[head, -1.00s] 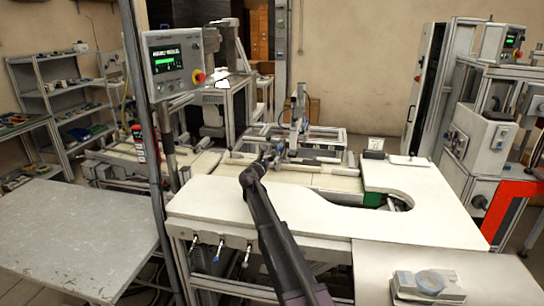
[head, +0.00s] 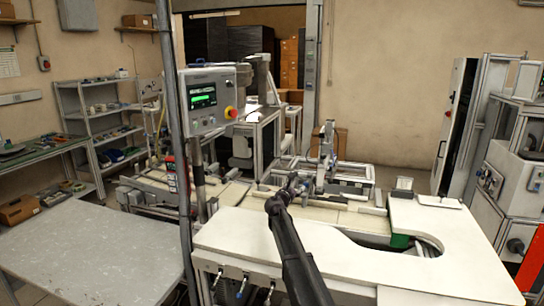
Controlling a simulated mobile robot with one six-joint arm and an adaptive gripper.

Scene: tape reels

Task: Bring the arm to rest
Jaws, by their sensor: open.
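My dark arm reaches up from the bottom of the head view over the white worktop (head: 330,252). Its far end, with my gripper (head: 292,183), is small and dark above the pale conveyor section of the assembly station. The fingers are too small to make out in detail, and nothing is seen held in them. No tape reel can be made out.
A control panel (head: 208,98) on a post and a grey pole (head: 178,150) stand left of my arm. A bare grey table (head: 90,250) is at lower left, with shelves (head: 100,125) behind. White machines (head: 515,185) stand at right.

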